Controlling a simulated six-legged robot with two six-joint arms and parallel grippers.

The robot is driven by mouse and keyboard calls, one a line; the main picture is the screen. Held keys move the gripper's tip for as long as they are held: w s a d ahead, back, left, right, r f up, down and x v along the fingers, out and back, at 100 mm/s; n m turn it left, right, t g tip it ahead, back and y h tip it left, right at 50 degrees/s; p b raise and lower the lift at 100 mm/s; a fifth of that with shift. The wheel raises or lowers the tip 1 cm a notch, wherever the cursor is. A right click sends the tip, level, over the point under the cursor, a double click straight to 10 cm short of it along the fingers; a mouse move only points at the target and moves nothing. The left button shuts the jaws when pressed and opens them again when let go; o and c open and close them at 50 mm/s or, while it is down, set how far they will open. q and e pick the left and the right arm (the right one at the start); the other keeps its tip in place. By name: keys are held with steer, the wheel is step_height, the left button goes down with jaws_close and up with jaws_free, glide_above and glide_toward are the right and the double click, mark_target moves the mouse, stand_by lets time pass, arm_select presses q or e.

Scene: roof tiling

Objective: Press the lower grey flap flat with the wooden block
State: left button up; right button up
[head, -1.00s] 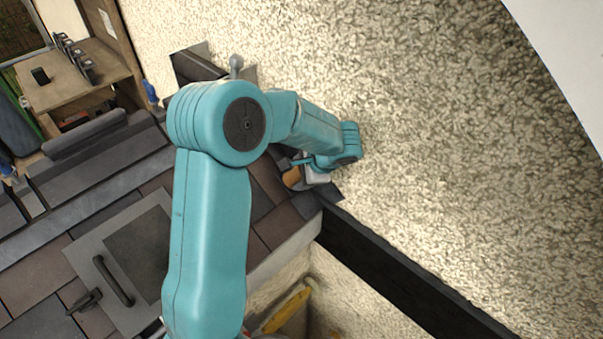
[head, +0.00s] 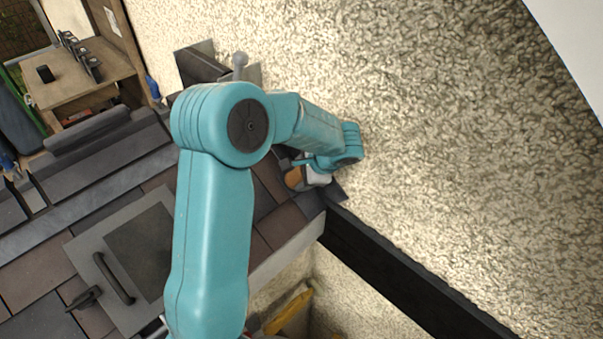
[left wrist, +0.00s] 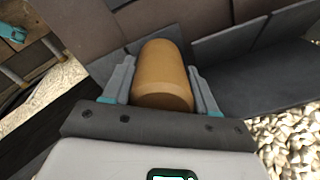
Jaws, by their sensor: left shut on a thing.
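The wooden block (left wrist: 162,75) is an orange-brown rounded piece in the left wrist view, between the two fingers of my left gripper (left wrist: 162,88). The gripper is shut on it. In the head view the block (head: 294,178) shows partly beside my left gripper (head: 306,174), low over the roof's edge by the wall. A dark grey flap (left wrist: 265,78) lies to the right of the block in the left wrist view, along the pebbly wall. In the head view a grey corner of it (head: 334,193) shows beside the gripper. I cannot tell whether the block touches it. My right gripper is not in view.
The rough pebbled wall (head: 450,150) rises right of the roof. Brown tiles (head: 40,270) and a hatch with a handle (head: 120,265) lie at left. A wooden shelf (head: 85,85) stands at upper left. A dark beam (head: 400,275) runs along the wall's foot.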

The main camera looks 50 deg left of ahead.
arm_select(q)
steer(key=shift+p+v, duration=1.75)
steer(key=shift+v, duration=2.15)
